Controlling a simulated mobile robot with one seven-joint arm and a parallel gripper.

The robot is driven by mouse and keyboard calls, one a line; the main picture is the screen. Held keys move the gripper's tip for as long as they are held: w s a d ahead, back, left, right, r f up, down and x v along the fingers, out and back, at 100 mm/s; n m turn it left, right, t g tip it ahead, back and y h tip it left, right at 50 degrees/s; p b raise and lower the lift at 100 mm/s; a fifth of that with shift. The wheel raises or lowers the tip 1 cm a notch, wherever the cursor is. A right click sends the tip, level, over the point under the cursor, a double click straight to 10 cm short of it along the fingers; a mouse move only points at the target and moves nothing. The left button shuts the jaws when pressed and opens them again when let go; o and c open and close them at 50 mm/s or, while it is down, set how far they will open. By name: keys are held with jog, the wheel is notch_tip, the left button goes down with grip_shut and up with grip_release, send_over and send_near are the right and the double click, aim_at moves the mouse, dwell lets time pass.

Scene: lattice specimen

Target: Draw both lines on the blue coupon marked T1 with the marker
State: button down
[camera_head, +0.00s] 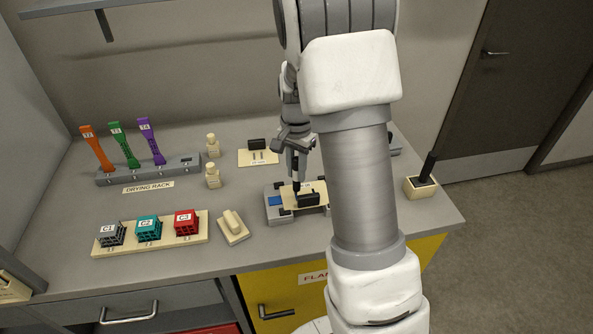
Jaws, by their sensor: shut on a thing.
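My gripper (297,152) is shut on the marker (296,182), a thin dark pen pointing down. Its tip is over a cream plate (289,193) with a black handle (308,200); I cannot tell whether it touches. The plate sits on a grey fixture (279,217) on the bench. A small blue patch (275,200) shows at the plate's left edge, likely part of the blue coupon; most of it is covered. The mark T1 and any lines cannot be read. My arm hides the fixture's right end.
The drying rack (112,178) holds an orange, a green and a purple strip. In front are a cream tray (160,240) with three lattice cubes and a cream block (233,227). Behind the fixture is a cream board (246,158). A cream holder (419,190) with a dark upright piece stands right.

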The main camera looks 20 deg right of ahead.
aim_at(295, 171)
jog(key=shift+r+p, duration=0.3)
jog(key=shift+r, duration=0.35)
jog(key=shift+w+f, duration=0.1)
jog(key=shift+f, duration=0.05)
jog(key=shift+w+d+f+b, duration=0.2)
jog(key=shift+w+f+b, duration=0.45)
jog(key=shift+w+f, duration=0.35)
jog(key=shift+s, duration=0.1)
jog(key=shift+f+b, duration=0.4)
jog(key=shift+f, duration=0.25)
dwell(0.4)
jog(key=shift+s+a, duration=0.2)
jog(key=shift+s, duration=0.85)
dwell(1.0)
jog(key=shift+r+p, duration=1.25)
jog(key=shift+r, duration=0.5)
